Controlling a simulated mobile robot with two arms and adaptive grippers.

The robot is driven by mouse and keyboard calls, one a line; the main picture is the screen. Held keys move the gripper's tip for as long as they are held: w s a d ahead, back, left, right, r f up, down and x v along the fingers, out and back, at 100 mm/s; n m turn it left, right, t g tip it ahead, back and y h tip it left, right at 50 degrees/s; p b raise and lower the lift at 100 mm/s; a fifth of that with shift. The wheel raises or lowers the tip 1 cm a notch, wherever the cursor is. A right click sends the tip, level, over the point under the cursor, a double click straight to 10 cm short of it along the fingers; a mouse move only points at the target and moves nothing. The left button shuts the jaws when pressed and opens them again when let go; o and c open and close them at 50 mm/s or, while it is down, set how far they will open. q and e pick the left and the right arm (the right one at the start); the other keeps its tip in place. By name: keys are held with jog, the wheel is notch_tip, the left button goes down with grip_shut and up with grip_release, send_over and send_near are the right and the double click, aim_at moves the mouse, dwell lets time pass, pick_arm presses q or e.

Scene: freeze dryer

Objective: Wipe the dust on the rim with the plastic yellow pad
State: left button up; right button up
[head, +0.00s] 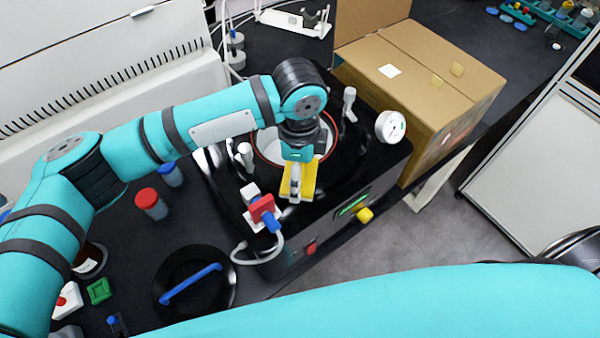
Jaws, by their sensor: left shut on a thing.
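The freeze dryer (370,165) is a black box with a round chamber opening on top. Its reddish-brown rim (333,132) circles the opening. My left gripper (297,183) points down at the front part of the rim and is shut on the yellow pad (309,178). The pad shows on both sides of the fingers. Whether it touches the rim, I cannot tell. My wrist and the pad hide part of the opening and the front of the rim. Dust is too small to make out. My right gripper is not in view.
A black lid with a blue handle (190,284) lies on the bench at front left. White valves (245,155), a round gauge (391,126) and a red-and-blue valve (264,212) surround the chamber. A cardboard box (420,75) stands behind right. Red-capped (151,204) and blue-capped containers stand left.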

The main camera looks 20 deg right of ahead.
pick_arm(q)
jog(key=shift+d+r, duration=0.2)
jog(key=shift+r, duration=0.25)
jog(key=shift+w+d+r, duration=0.1)
jog(key=shift+r, duration=2)
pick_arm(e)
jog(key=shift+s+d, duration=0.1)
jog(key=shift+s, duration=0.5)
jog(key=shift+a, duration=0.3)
